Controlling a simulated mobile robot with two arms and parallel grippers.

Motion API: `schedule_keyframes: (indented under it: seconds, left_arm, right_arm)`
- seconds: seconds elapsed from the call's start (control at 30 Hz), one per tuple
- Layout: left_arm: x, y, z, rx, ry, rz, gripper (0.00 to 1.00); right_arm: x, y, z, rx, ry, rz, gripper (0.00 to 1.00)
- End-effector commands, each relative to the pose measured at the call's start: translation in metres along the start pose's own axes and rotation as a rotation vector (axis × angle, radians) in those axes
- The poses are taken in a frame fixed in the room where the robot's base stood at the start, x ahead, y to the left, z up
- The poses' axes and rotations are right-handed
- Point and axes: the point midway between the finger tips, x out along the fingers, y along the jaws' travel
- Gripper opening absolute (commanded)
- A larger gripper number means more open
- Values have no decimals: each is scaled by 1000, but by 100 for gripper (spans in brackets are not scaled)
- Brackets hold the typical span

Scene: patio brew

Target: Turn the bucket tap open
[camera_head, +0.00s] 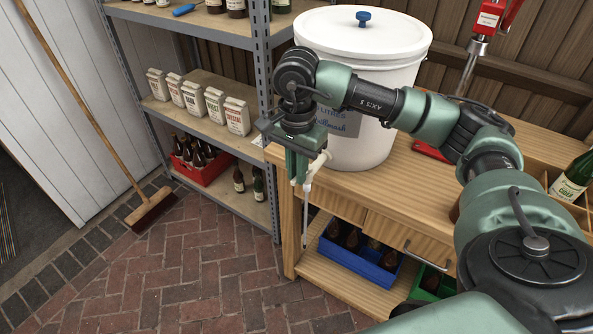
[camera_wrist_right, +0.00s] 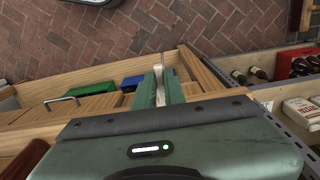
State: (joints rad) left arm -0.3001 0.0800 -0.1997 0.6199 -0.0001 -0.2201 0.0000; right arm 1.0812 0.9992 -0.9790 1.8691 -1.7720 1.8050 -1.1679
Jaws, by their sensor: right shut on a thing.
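The white bucket (camera_head: 395,75) with a lid and a label stands on the wooden bench. Its tap (camera_head: 319,162) is at the lower left of the bucket, with a thin tube (camera_head: 306,212) hanging down from it. My right gripper (camera_head: 300,178) is at the tap and shut on it. In the right wrist view the green fingers (camera_wrist_right: 160,88) close around a small pale part of the tap (camera_wrist_right: 158,72). The fingers hide most of the tap's handle, so its exact angle cannot be told. My left gripper is not in view.
The bench (camera_head: 400,190) carries a red bottle capper (camera_head: 490,18) at the back. Under it are a blue crate (camera_head: 358,258) and a green crate (camera_head: 432,283) with bottles. Metal shelving (camera_head: 266,90) stands close on the left. A broom (camera_head: 150,208) leans there; the brick floor is clear.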

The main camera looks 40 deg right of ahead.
Motion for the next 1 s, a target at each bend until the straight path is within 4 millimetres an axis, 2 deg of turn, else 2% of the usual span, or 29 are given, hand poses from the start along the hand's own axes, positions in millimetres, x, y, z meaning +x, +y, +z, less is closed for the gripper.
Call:
schedule_keyframes:
  seconds: [0.2, 0.23, 0.3, 0.67, 0.77, 1.0]
  left_arm:
    - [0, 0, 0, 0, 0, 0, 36]
    - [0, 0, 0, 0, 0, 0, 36]
    - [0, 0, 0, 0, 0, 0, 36]
    - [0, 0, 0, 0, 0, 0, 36]
    - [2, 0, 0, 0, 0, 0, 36]
    - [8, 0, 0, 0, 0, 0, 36]
  right_arm:
    - [-2, -1, 0, 1, 0, -5, 0]
    - [-2, -1, 0, 2, 0, -5, 16]
    - [-2, -1, 0, 2, 0, -4, 33]
    - [-4, -1, 0, 2, 0, -3, 33]
    - [-15, -2, 0, 3, 2, -6, 33]
    - [-56, -1, 0, 1, 2, -7, 33]
